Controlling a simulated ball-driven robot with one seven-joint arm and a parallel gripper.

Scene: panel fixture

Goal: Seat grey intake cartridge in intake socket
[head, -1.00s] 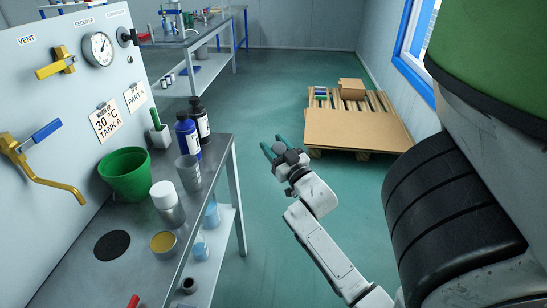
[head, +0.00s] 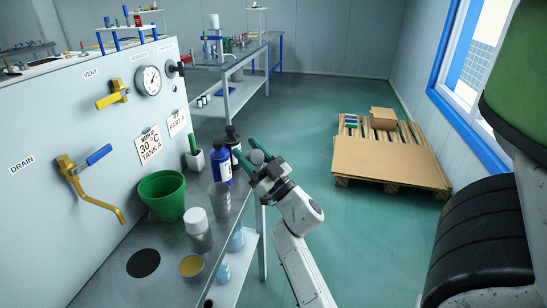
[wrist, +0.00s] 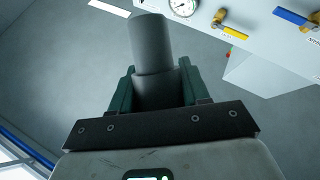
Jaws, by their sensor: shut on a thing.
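A grey cylindrical cartridge (wrist: 152,45) stands out from between the teal fingers of my gripper (wrist: 155,85) in the wrist view. The gripper is shut on its lower part. In the head view my gripper (head: 251,158) is in front of the bottles at the bench's right edge, and the cartridge's grey end (head: 257,156) shows between the fingers. A black round fitting (head: 176,67) sticks out of the panel right of the gauge. It may be the intake socket, but its label is too small to read. The cartridge is apart from the panel.
The bench (head: 225,240) below the panel (head: 60,130) holds a green bucket (head: 163,196), a white-capped jar (head: 198,228), a grey cup (head: 220,198) and a blue bottle (head: 221,163). Yellow valves (head: 112,95) jut from the panel. A pallet (head: 390,163) lies on open floor at right.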

